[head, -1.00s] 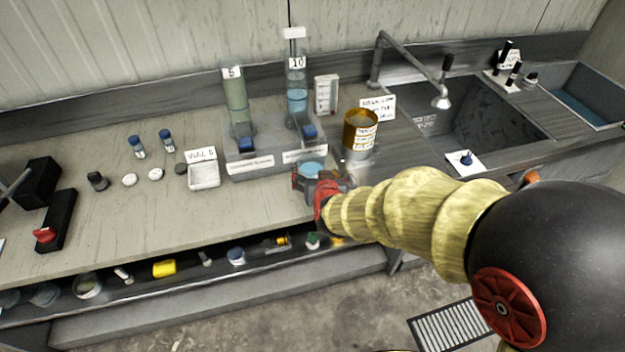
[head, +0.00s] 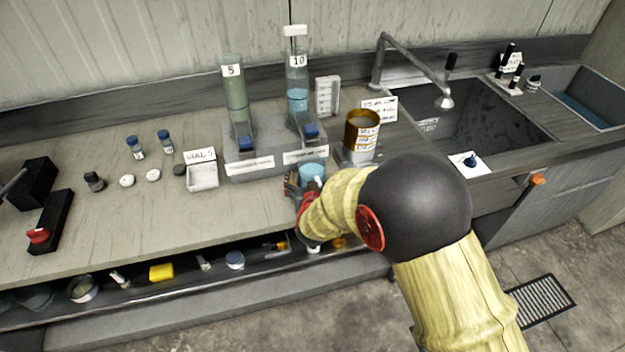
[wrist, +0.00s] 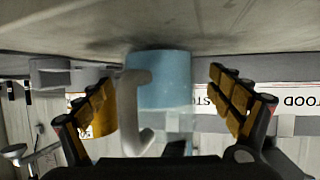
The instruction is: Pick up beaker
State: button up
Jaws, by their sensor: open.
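The beaker (head: 312,171) holds light blue liquid and stands at the front of the bench, below the cylinder rack. In the wrist view, which looks upside down, the blue beaker (wrist: 172,78) and its white handle (wrist: 134,112) lie between my two fingers. My gripper (head: 302,187) is at the beaker's near side, partly hiding it in the head view. In the wrist view my gripper (wrist: 158,84) is open, with visible gaps on both sides of the beaker and handle. The handle is on the left there, closer to the left finger.
The rack (head: 250,163) with tall cylinders marked 5 (head: 236,95) and 10 (head: 297,85) stands just behind. An amber container (head: 361,135) is to the right, before the sink (head: 475,120). A white tray (head: 203,177) and small vials are left.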

jog(key=shift+w, duration=0.2)
jog(key=shift+c, duration=0.9)
jog(key=c, duration=1.1)
jog(key=shift+c, duration=0.6)
